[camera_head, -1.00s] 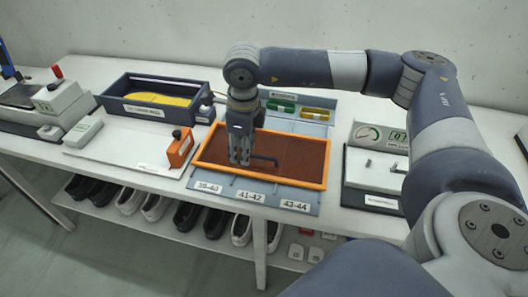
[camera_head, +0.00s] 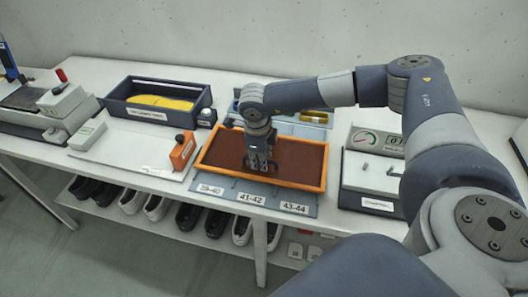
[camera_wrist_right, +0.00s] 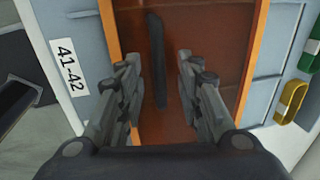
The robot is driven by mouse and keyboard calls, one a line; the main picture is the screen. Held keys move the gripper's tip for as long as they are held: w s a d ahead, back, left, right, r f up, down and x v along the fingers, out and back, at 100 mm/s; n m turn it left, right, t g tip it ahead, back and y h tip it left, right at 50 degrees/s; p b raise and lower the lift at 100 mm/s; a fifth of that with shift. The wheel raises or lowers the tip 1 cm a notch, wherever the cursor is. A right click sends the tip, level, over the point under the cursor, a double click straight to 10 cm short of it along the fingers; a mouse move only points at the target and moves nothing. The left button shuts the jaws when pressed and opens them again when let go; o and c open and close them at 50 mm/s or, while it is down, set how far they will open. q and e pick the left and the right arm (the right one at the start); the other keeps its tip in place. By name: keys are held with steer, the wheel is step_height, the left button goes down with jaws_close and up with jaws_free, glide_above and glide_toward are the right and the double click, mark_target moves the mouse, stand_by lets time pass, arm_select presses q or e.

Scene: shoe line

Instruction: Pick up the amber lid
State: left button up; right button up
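The amber lid (camera_head: 302,161) is a brown see-through panel with an orange rim. It lies over a blue-grey tray (camera_head: 225,192) with size labels on its front edge. My right gripper (camera_head: 260,168) points down over the lid's left-middle part. In the right wrist view, the lid (camera_wrist_right: 212,30) fills the middle and its dark bar handle (camera_wrist_right: 157,60) shows between the two spread fingers. I see a gap on both sides of the handle. In the head view the gripper mostly hides the handle. My left gripper is not in view.
An orange block (camera_head: 183,150) on a white board (camera_head: 125,150) stands left of the lid. A dark bin (camera_head: 120,100) with yellow sheets is behind it. A gauge unit (camera_head: 372,137) stands to the right. Green and yellow pieces lie behind the lid. Shoes stand on the shelf below.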

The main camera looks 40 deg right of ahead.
steer(key=shift+f, duration=0.4)
jaws_close()
steer(key=shift+w+r, duration=0.1)
steer(key=shift+r, duration=0.05)
